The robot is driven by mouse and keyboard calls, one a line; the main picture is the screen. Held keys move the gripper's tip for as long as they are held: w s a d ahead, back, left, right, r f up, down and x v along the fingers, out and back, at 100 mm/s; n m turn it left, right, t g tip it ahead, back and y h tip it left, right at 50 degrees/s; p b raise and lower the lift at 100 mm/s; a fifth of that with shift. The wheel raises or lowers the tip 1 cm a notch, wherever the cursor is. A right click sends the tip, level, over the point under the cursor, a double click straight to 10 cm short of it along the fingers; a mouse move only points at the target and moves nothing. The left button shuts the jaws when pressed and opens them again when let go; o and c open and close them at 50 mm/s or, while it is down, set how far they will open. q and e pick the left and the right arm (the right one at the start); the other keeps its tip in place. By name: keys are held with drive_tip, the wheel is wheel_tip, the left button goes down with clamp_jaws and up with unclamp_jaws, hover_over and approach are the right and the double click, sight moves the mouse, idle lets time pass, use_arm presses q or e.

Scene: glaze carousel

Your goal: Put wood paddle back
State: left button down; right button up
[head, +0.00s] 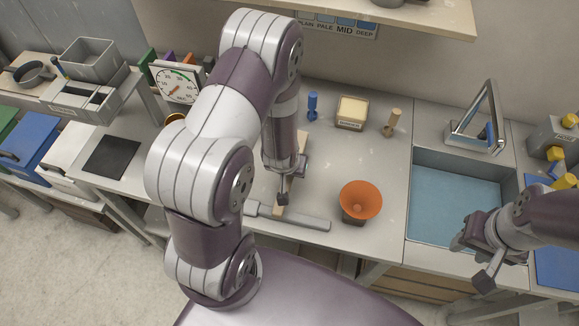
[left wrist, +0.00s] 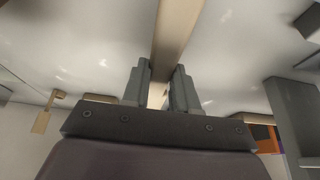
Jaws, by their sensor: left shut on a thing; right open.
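The wood paddle (left wrist: 176,30) shows as a pale wooden strip between the fingers of my left gripper (left wrist: 160,85) in the left wrist view. The left gripper is shut on it. My left arm hides much of the paddle. My right gripper (head: 470,262) is open and empty near the front edge of the sink.
An orange funnel-like bowl (head: 360,202) stands right of the left gripper. Behind it are a blue tool (head: 312,106), a sponge box (head: 351,113) and a wooden tool (head: 392,122). The blue-bottomed sink (head: 455,205) is at right; a dial (head: 177,82) stands back left.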

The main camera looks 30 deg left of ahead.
use_arm(q)
drive_tip(key=shift+f+b, duration=0.35)
drive_tip(key=shift+f, duration=0.25)
drive_tip(key=c, duration=0.9)
unclamp_jaws()
drive_tip(key=shift+r, duration=0.1)
drive_tip(key=shift+r+p, duration=0.35)
drive_tip(key=shift+p, duration=0.05)
drive_tip(key=s+d+r+m+g, duration=0.1)
drive_tip(key=s+r, duration=0.2)
drive_tip(key=r, duration=0.3)
drive_tip(key=s+d+r+m+g+p, duration=0.1)
drive_tip(key=s+d+r, duration=0.1)
drive_tip(key=r, duration=0.5)
drive_tip(key=s+d+r+m+h+p, duration=0.1)
drive_tip(key=s+d+r, duration=0.1)
drive_tip(key=r, duration=0.4)
drive_tip(key=shift+s+d+r+g, duration=0.15)
drive_tip(key=shift+s+g, duration=0.25)
drive_tip(key=shift+s, duration=0.4)
